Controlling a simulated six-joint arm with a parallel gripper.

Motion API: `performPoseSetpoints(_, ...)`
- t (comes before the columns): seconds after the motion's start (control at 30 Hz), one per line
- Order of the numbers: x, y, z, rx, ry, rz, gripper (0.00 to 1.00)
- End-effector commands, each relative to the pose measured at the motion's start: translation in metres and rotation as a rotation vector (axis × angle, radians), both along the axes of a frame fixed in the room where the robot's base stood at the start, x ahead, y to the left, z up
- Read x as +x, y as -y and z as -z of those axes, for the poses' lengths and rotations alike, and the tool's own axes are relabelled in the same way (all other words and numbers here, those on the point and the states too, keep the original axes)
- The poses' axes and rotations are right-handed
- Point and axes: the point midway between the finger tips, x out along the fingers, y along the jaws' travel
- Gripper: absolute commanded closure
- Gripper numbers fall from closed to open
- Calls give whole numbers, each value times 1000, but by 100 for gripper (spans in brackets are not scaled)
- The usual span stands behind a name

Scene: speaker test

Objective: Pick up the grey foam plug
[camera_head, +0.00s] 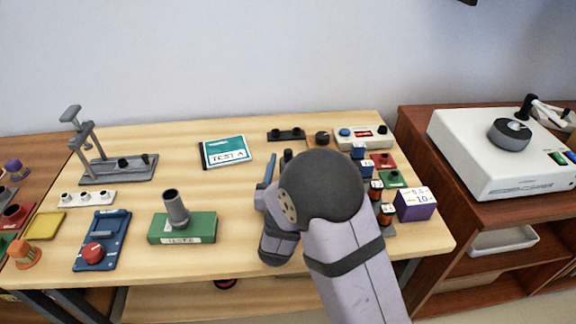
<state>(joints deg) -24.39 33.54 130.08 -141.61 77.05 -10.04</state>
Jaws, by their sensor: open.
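A grey tapered cylinder (176,208) stands, slightly tilted, on a green box (200,230) labelled TEST at the front left of the table. It is the only loose grey plug-like piece I can make out, but I cannot tell whether it is foam. My gripper (278,165) is mostly hidden behind my own wrist and arm in the middle of the table. Two slim parts showing past the wrist look like its open fingers. It is to the right of the grey cylinder and apart from it. What lies under my arm is hidden.
A teal TEST A booklet (225,151) lies behind. A grey stand (118,170), a blue device with a red knob (100,240) and a white strip (84,197) are left. Small blocks and a purple box (416,204) crowd the right. Bare wood lies around the green box.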

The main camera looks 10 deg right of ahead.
Motion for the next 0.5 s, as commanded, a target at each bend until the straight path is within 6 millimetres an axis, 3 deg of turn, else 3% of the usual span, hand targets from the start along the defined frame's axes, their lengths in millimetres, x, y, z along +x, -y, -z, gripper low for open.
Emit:
performPoseSetpoints(0.17, 5, 0, -1, 0, 0, 0, 42)
performPoseSetpoints(0.5, 43, 6, -4, -1, -1, 2, 42)
